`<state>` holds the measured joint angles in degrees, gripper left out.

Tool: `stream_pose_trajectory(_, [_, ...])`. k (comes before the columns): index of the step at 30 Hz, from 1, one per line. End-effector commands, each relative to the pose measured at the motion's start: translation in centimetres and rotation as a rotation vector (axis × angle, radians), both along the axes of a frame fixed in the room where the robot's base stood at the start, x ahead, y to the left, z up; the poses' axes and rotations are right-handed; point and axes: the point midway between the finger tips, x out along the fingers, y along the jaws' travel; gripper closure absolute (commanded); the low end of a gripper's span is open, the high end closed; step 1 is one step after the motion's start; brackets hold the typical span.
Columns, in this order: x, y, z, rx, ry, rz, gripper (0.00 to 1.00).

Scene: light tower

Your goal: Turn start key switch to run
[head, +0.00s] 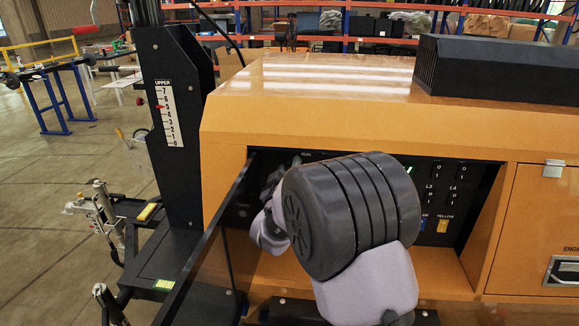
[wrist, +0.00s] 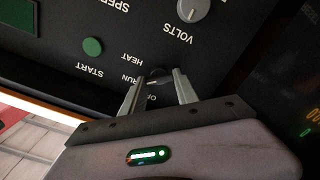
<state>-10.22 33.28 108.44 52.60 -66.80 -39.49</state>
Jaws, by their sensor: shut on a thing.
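The start key switch (wrist: 156,73) is a small dark knob on the black control panel (wrist: 135,25), seen upside down in the wrist view. My gripper (wrist: 159,78) has one finger on each side of the switch and is shut on it. The labels HEAT and RUN and part of another label show around it. The switch's pointing direction is mostly hidden. In the head view, my gripper (head: 274,185) reaches into the left of the panel recess, and my arm hides the switch.
A green START button (wrist: 92,46) and a grey VOLTS knob (wrist: 194,10) are near the switch. The open dark panel door (head: 205,240) stands left of my gripper. The orange housing (head: 320,110) frames the recess. Other switches (head: 440,190) lie to the right.

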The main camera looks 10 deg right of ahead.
Motion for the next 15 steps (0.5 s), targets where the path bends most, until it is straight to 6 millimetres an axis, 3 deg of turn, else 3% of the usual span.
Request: stream_pose_trajectory(15, [0.01,0.02,-0.13,-0.127,0.043,0.0,1.0])
